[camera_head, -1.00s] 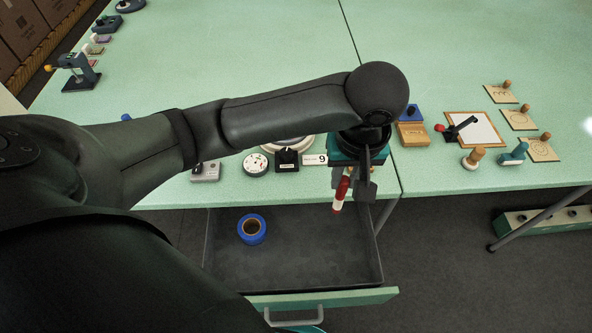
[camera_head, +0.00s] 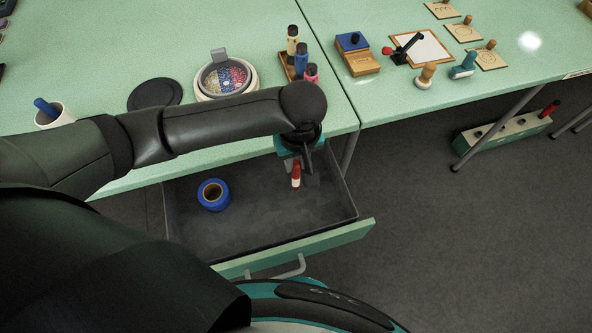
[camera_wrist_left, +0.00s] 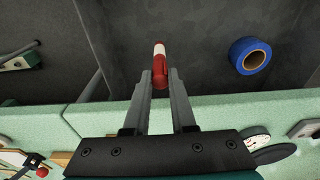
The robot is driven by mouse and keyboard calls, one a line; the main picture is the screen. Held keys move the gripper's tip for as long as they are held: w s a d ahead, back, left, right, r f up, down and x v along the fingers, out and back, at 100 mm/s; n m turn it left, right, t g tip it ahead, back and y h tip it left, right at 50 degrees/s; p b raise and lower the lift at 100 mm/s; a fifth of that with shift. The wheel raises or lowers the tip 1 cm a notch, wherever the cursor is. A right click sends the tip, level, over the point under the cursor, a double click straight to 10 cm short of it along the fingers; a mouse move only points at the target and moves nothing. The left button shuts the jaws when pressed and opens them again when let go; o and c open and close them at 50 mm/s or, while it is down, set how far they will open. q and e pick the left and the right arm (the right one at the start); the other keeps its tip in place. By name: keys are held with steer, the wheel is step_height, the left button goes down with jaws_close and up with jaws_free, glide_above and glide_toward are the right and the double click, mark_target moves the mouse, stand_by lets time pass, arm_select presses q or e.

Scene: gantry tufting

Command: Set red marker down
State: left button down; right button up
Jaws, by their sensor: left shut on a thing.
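The red marker (camera_head: 296,176), red with a white band, is in my left gripper (camera_head: 303,170) over the right part of the open drawer (camera_head: 262,221). In the left wrist view the red marker (camera_wrist_left: 160,62) sits between the fingertips of my left gripper (camera_wrist_left: 160,82), its white band and far red end sticking out past them. The drawer floor is behind it in that view. I cannot tell whether the marker touches the drawer floor. My right gripper is not in view.
A blue tape roll (camera_head: 213,194) lies in the drawer's left part, also in the left wrist view (camera_wrist_left: 250,56). The green table edge (camera_head: 135,185) runs behind the drawer. A bottle rack (camera_head: 288,68) and a bead bowl (camera_head: 226,78) stand on the table. The drawer's middle is clear.

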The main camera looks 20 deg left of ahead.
mark_target(296, 171)
arm_select(q)
step_height(296, 171, down, 4)
steer(key=shift+b, duration=0.7)
steer(key=shift+r, duration=0.1)
steer(key=c, duration=1.2)
jaws_free()
steer(key=o, duration=0.5)
steer(key=r+p, duration=0.1)
steer(key=r, duration=0.3)
steer(key=s+r+p, duration=0.1)
steer(key=r+p, duration=0.1)
steer(key=r, duration=0.2)
steer(key=d+r+p, duration=0.1)
steer(key=r, duration=0.3)
steer(key=shift+s+p, duration=0.15)
steer(key=shift+p, duration=0.15)
